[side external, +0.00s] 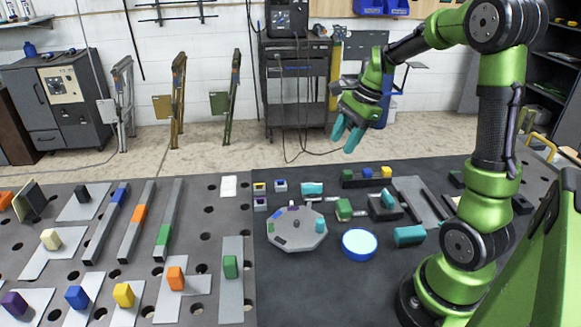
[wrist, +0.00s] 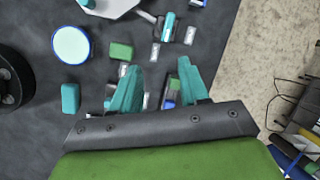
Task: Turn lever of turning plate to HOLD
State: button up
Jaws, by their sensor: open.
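A grey octagonal plate (side external: 278,219), which looks like the turning plate, lies flat on the dark mat. Small dark, green, purple and teal pieces and a grey centre knob sit on it. Which piece is the lever, and any HOLD mark, I cannot tell. The plate's edge (wrist: 118,8) shows at the top of the wrist view, mostly cut off. My gripper (side external: 347,133) is high above the back of the mat, behind and right of the plate, and touches nothing. In the wrist view its teal fingers (wrist: 158,88) are apart with nothing held between them.
A round light-blue disc (side external: 360,244), a teal block (side external: 409,236) and a green block (side external: 344,209) stand right of the plate. A rack with coloured blocks (side external: 367,175) is behind. Levers and sliders fill the left table (side external: 70,228). The mat's front is clear.

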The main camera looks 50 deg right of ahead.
jog(key=w+d+m, duration=0.2)
jog(key=m, duration=0.2)
send_near(314, 185)
jog(key=shift+m+y, duration=0.3)
jog(key=shift+m, duration=0.1)
jog(key=x, duration=0.9)
jog(key=shift+w+d+f, duration=0.2)
jog(key=shift+c, duration=0.2)
grip_shut()
